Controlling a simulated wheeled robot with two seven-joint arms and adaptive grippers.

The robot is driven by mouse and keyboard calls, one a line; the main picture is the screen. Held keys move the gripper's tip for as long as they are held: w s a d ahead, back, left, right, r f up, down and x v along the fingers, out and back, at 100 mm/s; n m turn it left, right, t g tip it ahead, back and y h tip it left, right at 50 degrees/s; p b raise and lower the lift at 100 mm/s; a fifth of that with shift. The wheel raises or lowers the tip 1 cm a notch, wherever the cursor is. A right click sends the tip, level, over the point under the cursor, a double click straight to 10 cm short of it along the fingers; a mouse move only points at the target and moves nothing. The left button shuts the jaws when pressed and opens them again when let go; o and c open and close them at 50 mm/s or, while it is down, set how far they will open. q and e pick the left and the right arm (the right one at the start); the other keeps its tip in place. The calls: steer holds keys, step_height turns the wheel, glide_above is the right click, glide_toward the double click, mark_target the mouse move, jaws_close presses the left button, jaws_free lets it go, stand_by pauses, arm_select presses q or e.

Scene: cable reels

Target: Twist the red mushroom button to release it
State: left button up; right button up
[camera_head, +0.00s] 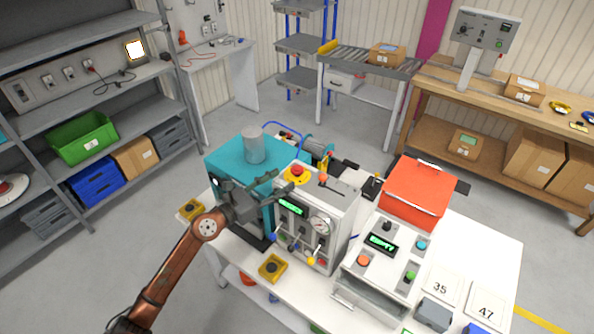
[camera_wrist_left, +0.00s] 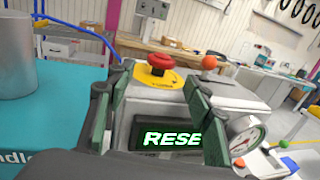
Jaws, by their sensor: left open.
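The red mushroom button (camera_head: 297,170) sits on a yellow disc on top of a white control box (camera_head: 340,203). In the left wrist view the button (camera_wrist_left: 161,61) shows between my fingers, farther off, on its yellow plate (camera_wrist_left: 156,76). The box front carries a green-lit display (camera_wrist_left: 172,139) whose visible letters read "RESE". My left gripper (camera_head: 272,186) is open and empty at the left edge of the box, close to the button but apart from it. In the wrist view its two green-padded fingers (camera_wrist_left: 158,98) stand on either side of the display and button. My right gripper is not in view.
A teal machine (camera_head: 228,153) with a grey cylinder (camera_head: 254,145) stands left of the box. An orange-tipped lever (camera_head: 323,178) rises right of the button. A gauge (camera_head: 320,225) and several small levers are on the box front. A red case (camera_head: 418,196) stands farther right.

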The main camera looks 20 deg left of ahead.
mark_target(292, 174)
arm_select(q)
steer(key=p+x, duration=0.1)
steer(key=x, duration=0.6)
steer(key=shift+w+d, duration=0.2)
steer(key=shift+c, duration=0.4)
